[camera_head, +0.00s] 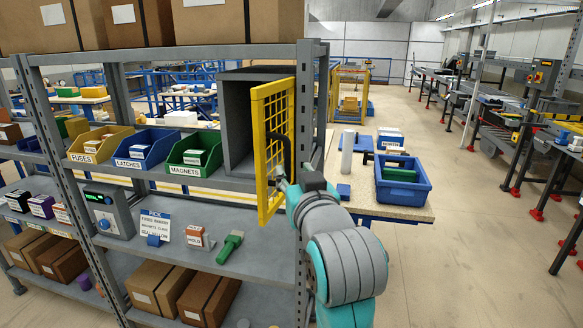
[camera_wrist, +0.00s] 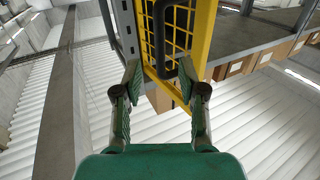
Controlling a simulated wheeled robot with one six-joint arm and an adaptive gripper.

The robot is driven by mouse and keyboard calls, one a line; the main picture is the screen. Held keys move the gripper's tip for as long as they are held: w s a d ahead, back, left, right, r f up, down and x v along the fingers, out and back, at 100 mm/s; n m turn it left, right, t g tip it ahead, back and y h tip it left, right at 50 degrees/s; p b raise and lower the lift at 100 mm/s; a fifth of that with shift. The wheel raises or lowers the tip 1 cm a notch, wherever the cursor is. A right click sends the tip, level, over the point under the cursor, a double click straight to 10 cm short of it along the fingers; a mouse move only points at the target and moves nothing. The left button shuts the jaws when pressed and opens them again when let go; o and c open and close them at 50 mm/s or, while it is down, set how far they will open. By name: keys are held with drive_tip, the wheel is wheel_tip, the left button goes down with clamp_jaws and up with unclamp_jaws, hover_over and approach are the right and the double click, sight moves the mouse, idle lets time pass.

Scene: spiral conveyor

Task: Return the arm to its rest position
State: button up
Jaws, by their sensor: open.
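My gripper (camera_wrist: 160,80) is open, its two green-padded fingers spread apart in the wrist view. A yellow mesh door (camera_head: 266,145) stands swung out from a grey cabinet (camera_head: 238,125) on the shelf rack. The door's black handle (camera_head: 286,155) is right in front of my gripper in the head view. In the wrist view the handle (camera_wrist: 159,35) and the yellow door frame (camera_wrist: 198,45) lie just beyond and between the fingertips. I cannot tell whether a finger touches them. In the head view my arm reaches in from the lower right and hides the fingertips partly.
The shelf rack (camera_head: 303,130) holds bins marked fuses (camera_head: 98,145), latches (camera_head: 145,148) and magnets (camera_head: 195,152). A table (camera_head: 400,208) with a blue crate (camera_head: 403,183) and a white cylinder (camera_head: 347,153) stands behind my arm. Open floor (camera_head: 470,250) lies to the right, before a conveyor (camera_head: 500,125).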

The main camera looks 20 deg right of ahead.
drive_tip(key=shift+s, duration=0.35)
drive_tip(key=s+a+f+n+y, duration=0.1)
drive_tip(key=s+f, duration=0.3)
drive_tip(key=f, duration=0.6)
drive_tip(key=s+f+n+g+y, duration=0.1)
drive_tip(key=s+f, duration=0.4)
drive_tip(key=f, duration=0.6)
drive_tip(key=s+a+f, duration=0.1)
drive_tip(key=s+f, duration=0.3)
drive_tip(key=f, duration=0.6)
drive_tip(key=s+f+g, duration=0.1)
drive_tip(key=s+f, duration=0.3)
drive_tip(key=s, duration=1.1)
drive_tip(key=s+f+g+y, duration=0.1)
drive_tip(key=s+f, duration=0.3)
drive_tip(key=s, duration=1.1)
drive_tip(key=shift+s+a+f, duration=0.15)
drive_tip(key=shift+s, duration=0.2)
